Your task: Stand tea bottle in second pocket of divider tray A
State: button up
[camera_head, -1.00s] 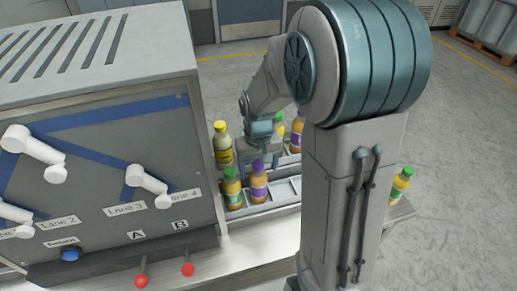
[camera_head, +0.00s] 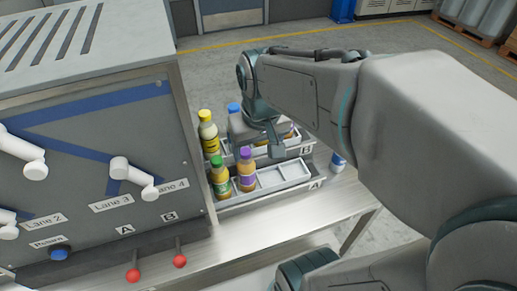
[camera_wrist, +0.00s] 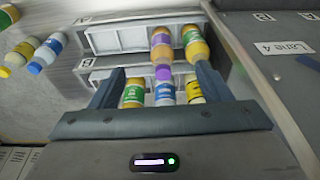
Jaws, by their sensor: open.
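Divider tray A (camera_head: 283,176) is the near tray, its empty pockets to the right. A purple-capped amber bottle (camera_head: 247,172) stands upright in its second pocket from the left, beside a green-capped bottle (camera_head: 220,180) in the first. No label reads as tea; the purple-capped bottle looks likeliest. My gripper (camera_head: 262,146) is open and empty, above and behind that bottle, over tray B. In the wrist view my two fingers (camera_wrist: 158,88) are spread wide. The purple-capped bottle (camera_wrist: 161,42) shows beyond them, apart from both.
Tray B (camera_head: 298,151) is behind, holding several bottles, including a yellow-capped one (camera_head: 208,134); my arm partly hides it. Loose bottles (camera_wrist: 47,52) are at the left of the wrist view. The machine cabinet (camera_head: 100,150) stands close on the left. Bare counter (camera_head: 285,222) lies in front.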

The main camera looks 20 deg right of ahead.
jog(key=shift+t, duration=0.7)
jog(key=s, duration=0.5)
jog(key=shift+f, duration=0.2)
